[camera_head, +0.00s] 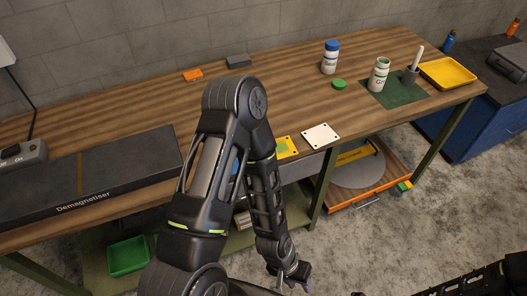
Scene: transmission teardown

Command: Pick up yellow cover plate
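The yellow cover plate (287,147) lies flat near the front edge of the wooden workbench, with a small green patch on it. My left arm passes in front and hides its left part. My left gripper (297,278) hangs low in front of the bench, below and apart from the plate. It is small and dark here, so its finger opening is unclear. My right arm enters at the bottom right corner. At most a dark bit of its gripper shows at the bottom edge.
A white plate (320,136) lies just right of the yellow one. A demagnetiser (95,185) fills the bench's left front. Bottles (379,75), a green lid (339,84) and a yellow tray (447,73) stand at the right. The bench (290,95) is clear behind the plates.

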